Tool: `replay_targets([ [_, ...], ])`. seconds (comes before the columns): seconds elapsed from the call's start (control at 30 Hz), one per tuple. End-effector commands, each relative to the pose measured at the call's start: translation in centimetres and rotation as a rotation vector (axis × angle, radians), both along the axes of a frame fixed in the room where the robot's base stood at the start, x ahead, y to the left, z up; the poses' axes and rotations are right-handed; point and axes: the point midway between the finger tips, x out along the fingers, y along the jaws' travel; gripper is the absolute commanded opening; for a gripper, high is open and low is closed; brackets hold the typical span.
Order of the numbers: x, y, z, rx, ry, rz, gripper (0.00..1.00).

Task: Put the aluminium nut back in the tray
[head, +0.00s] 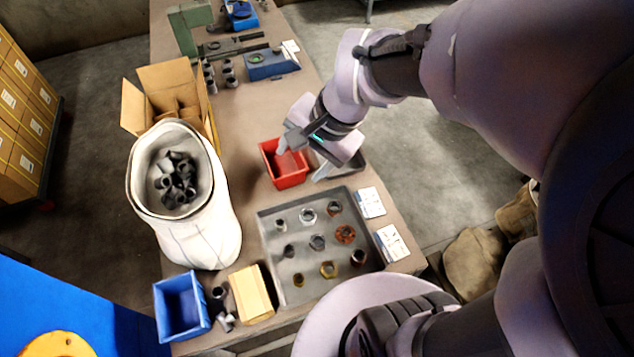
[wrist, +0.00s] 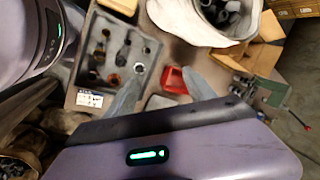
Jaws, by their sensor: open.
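The grey tray (head: 322,256) lies on the bench at the lower middle of the head view, with several rings, nuts and short fittings spaced in it. A silvery ring-shaped part (head: 308,215) lies near its far side; I cannot tell whether it is the aluminium nut. The tray (wrist: 115,30) also shows at the upper left of the wrist view. My gripper (head: 301,161) is open above the bench, beyond the tray, near the red bin (head: 290,174). In the wrist view, my gripper's (wrist: 163,76) fingers are apart with nothing visible between them.
A small grey dish (head: 352,166) is partly hidden by my gripper. A white sack of dark fittings (head: 190,235) stands left of the tray, with an open cardboard box (head: 165,77) behind. A blue bin (head: 181,308) and a tan block (head: 251,294) sit at the near left. White cards (head: 370,202) lie right.

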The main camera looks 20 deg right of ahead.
Motion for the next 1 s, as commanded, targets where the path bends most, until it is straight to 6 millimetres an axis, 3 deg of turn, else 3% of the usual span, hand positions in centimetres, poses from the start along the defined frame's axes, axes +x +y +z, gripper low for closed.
replay_targets([
  [0.03,-2.6,0.9,2.7,-0.06,-0.083,0.105,0.63],
  [0.1,-6.0,1.5,4.8,-0.143,-0.171,0.235,0.63],
  [0.23,-10.0,1.6,6.3,-0.254,-0.272,0.378,0.63],
  [0.33,-11.1,1.5,6.5,-0.29,-0.302,0.419,0.63],
  [0.57,-11.2,1.5,6.6,-0.294,-0.305,0.423,0.63],
  [0.67,-11.2,1.5,5.5,-0.293,-0.305,0.422,0.63],
  [0.9,-11.2,1.5,-3.8,-0.292,-0.305,0.421,0.63],
  [1.0,-11.2,1.5,-4.6,-0.292,-0.305,0.421,0.63],
])
